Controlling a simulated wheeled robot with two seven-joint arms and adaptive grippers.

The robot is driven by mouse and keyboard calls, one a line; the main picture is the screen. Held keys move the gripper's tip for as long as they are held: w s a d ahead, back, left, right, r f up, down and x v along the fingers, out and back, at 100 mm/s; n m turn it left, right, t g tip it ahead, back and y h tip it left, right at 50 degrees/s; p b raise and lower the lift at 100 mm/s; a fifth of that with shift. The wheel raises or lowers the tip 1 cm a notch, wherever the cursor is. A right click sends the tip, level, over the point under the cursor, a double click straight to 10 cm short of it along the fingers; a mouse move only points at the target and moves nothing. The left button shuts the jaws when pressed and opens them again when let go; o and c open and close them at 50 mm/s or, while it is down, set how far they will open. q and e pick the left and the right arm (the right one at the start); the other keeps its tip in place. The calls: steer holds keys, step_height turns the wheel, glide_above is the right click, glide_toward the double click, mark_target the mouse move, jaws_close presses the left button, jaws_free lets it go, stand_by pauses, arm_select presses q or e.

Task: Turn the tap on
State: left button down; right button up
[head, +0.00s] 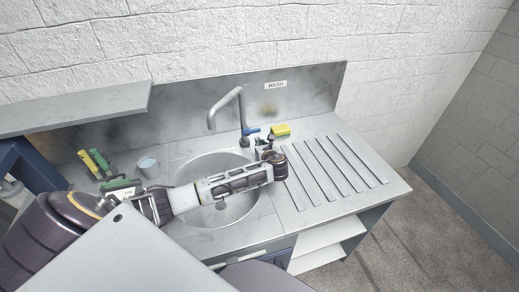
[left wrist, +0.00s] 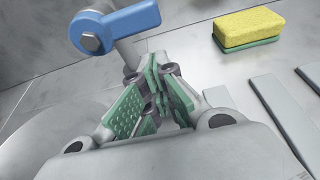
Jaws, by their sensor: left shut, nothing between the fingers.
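The grey tap (head: 241,108) stands behind the round sink basin (head: 240,209), its spout bent over the bowl. Its blue lever handle (head: 252,130) sticks out to the right of the tap's base. In the left wrist view the blue handle (left wrist: 122,22) is large at the top, just beyond the fingers. My left gripper (head: 262,146) reaches across the basin, close to the tap's base and just below the handle. In the left wrist view its green-padded fingers (left wrist: 155,90) are shut with nothing between them. I cannot tell whether they touch the tap. My right gripper is not in view.
A yellow and green sponge (head: 281,130) lies right of the tap. The ridged drainboard (head: 335,170) is clear. A cup (head: 148,166) and yellow and green bottles (head: 93,162) are on the left. A shelf (head: 75,108) juts out at upper left.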

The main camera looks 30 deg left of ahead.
arm_select(q)
steer(key=shift+r, duration=0.9)
steer(key=shift+w, duration=0.1)
